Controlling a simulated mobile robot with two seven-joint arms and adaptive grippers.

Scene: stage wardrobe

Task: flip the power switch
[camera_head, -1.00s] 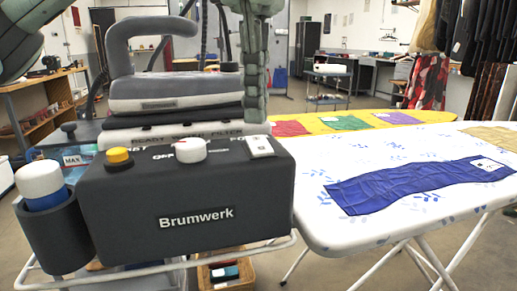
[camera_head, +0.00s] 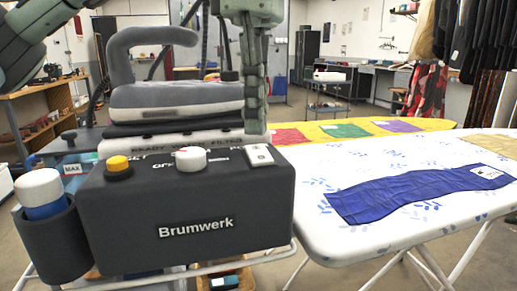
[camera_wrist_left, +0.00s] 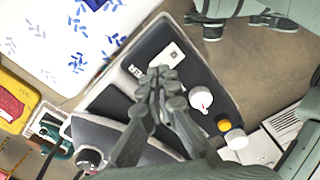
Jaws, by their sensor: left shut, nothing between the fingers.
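The power switch is a small white plate (camera_head: 260,155) on the top right of the dark Brumwerk control box (camera_head: 190,205). It also shows in the left wrist view (camera_wrist_left: 172,54). My left gripper (camera_head: 256,136) points down at the plate's back edge and is shut and empty. In the left wrist view its closed fingertips (camera_wrist_left: 160,74) overlap the plate's near edge; I cannot tell whether they touch it. The fingers hide part of the box top. Green-grey parts of mine at the top of the left wrist view may include my right gripper, which I cannot make out clearly.
A white knob (camera_head: 191,158) and a yellow button (camera_head: 118,166) stand beside the switch. A grey iron (camera_head: 170,95) rests behind the box. A white-capped bottle (camera_head: 40,190) sits in a holder at left. The ironing board (camera_head: 300,215) with blue cloth (camera_head: 420,192) is at right.

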